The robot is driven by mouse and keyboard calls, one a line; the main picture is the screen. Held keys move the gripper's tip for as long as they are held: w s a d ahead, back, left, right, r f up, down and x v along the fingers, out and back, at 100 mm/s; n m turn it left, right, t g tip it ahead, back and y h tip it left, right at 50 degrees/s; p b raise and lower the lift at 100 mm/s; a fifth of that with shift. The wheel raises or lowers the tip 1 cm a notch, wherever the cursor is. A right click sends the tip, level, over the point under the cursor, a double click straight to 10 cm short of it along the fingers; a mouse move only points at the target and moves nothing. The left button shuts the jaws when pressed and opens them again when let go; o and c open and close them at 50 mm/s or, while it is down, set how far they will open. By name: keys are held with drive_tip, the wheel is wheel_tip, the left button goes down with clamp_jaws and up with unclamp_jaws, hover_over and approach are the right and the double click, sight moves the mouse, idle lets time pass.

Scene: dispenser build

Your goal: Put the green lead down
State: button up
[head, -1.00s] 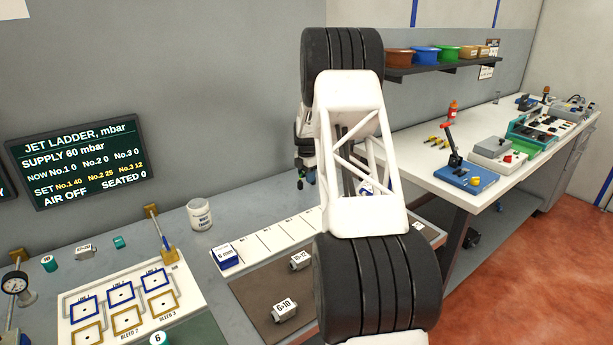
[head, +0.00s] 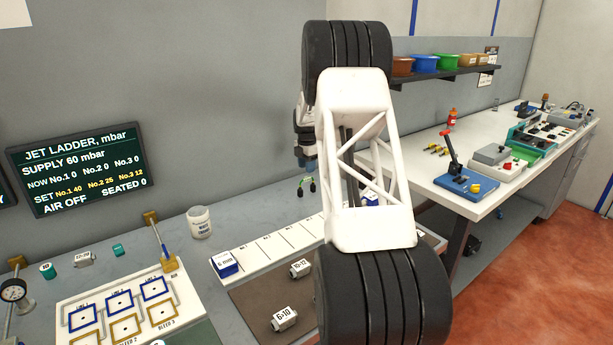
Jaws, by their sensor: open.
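My gripper (head: 306,170) hangs at the left edge of my arm, above the back of the grey bench, small and partly hidden by the arm link. Its jaws are open.
A white bench (head: 415,175) with equipment stands to the right. Bare grey bench surrounds the jar.

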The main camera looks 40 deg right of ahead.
sight(306, 178)
drive_tip(key=shift+r, duration=2.2)
drive_tip(key=s+a+r+m, duration=0.3)
drive_tip(key=s+a+r, duration=0.3)
drive_tip(key=a, duration=0.4)
drive_tip(key=s+a+r+m+t, duration=0.1)
drive_tip(key=s+a+r+m, duration=0.3)
drive_tip(key=s+a, duration=0.6)
drive_tip(key=s+a+r+m, duration=0.2)
drive_tip(key=s+a+r, duration=0.4)
drive_tip(key=a, duration=0.5)
drive_tip(key=s+a+f+m, duration=0.2)
drive_tip(key=s+a, duration=0.3)
drive_tip(key=s, duration=0.6)
drive_tip(key=s+a+f+m+t, duration=0.1)
drive_tip(key=s+a+m, duration=0.3)
drive_tip(key=s, duration=0.7)
drive_tip(key=s+a+f+m, duration=0.3)
drive_tip(key=s+a, duration=0.5)
drive_tip(key=s, duration=0.3)
drive_tip(key=shift+s+a+t, duration=0.2)
drive_tip(key=shift+a+t, duration=0.05)
drive_tip(key=shift+t, duration=0.05)
